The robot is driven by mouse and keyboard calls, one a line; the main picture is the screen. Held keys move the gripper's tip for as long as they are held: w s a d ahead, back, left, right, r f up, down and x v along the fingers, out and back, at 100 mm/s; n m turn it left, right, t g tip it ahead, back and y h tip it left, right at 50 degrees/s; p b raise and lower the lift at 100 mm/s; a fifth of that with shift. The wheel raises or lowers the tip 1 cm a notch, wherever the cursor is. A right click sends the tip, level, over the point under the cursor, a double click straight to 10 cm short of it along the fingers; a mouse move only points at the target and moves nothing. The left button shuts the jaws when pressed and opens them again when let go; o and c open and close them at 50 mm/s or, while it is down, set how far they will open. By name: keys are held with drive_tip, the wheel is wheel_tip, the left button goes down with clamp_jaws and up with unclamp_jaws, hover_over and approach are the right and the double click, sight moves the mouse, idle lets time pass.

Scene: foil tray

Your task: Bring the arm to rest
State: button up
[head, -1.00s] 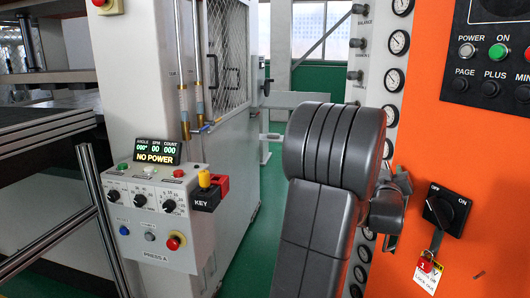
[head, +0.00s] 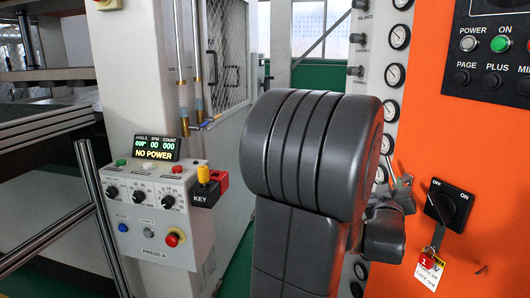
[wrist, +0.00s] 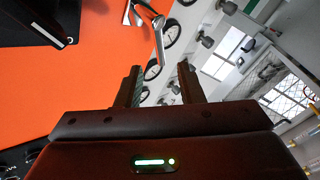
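My arm stands upright in the middle of the head view, its large dark grey joint filling much of the lower centre. In the wrist view my gripper (wrist: 159,82) shows two dark fingers spread apart with nothing between them. They point towards the orange panel's edge and the gauges.
A press control box (head: 160,212) reading "NO POWER" stands at left. Green floor shows between.

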sight(390, 169)
drive_tip(key=x, duration=0.3)
drive_tip(key=p+x, duration=0.1)
drive_tip(key=x, duration=0.6)
drive_tip(key=shift+w+r, duration=0.1)
drive_tip(key=shift+r, duration=0.2)
drive_tip(key=shift+a+r+p, duration=0.1)
drive_tip(key=shift+a+p, duration=0.05)
drive_tip(key=shift+p, duration=1.05)
drive_tip(key=n+p, duration=0.1)
drive_tip(key=p, duration=0.2)
drive_tip(key=shift+g+y, duration=0.3)
drive_tip(key=shift+y, duration=0.1)
drive_tip(key=shift+f+p, duration=0.2)
drive_tip(key=shift+p, duration=0.45)
